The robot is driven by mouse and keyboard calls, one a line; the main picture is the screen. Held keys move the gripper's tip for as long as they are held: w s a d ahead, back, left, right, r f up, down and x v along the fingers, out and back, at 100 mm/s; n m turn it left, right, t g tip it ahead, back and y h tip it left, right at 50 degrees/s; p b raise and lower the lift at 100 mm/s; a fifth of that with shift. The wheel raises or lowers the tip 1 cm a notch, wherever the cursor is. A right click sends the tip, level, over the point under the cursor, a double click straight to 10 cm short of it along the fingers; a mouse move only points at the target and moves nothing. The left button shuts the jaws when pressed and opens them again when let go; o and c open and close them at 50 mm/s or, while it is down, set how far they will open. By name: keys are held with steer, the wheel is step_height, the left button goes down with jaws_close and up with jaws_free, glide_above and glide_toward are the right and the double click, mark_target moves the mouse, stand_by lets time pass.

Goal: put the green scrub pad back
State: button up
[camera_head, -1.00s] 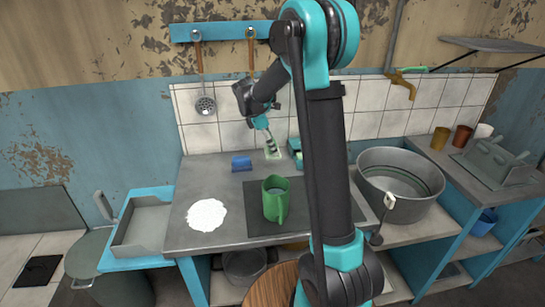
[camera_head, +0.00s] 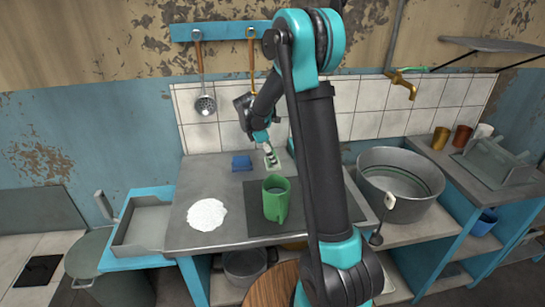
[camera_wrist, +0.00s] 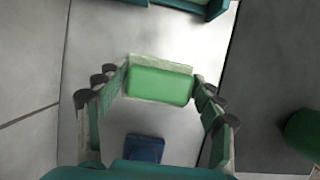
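The green scrub pad (camera_wrist: 160,86), green on its face with a paler rim, sits between the two fingers of my gripper (camera_wrist: 160,82) in the wrist view. The fingertips meet its left and right ends. In the head view my gripper (camera_head: 270,160) points down over the back of the grey counter, with the pale green pad at its tips. I cannot tell how far the pad is above the counter. A teal holder (camera_wrist: 205,8) shows partly at the top edge of the wrist view; my arm hides it in the head view.
A blue block (camera_head: 241,163) lies left of my gripper. A green mug (camera_head: 276,204) stands on a dark mat (camera_head: 245,222) in front. A white round patch (camera_head: 206,215) lies left of the mat. A large metal basin (camera_head: 400,160) stands to the right.

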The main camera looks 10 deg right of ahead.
steer(key=shift+o, duration=0.7)
steer(key=shift+r, duration=0.15)
steer(key=v, duration=1.2)
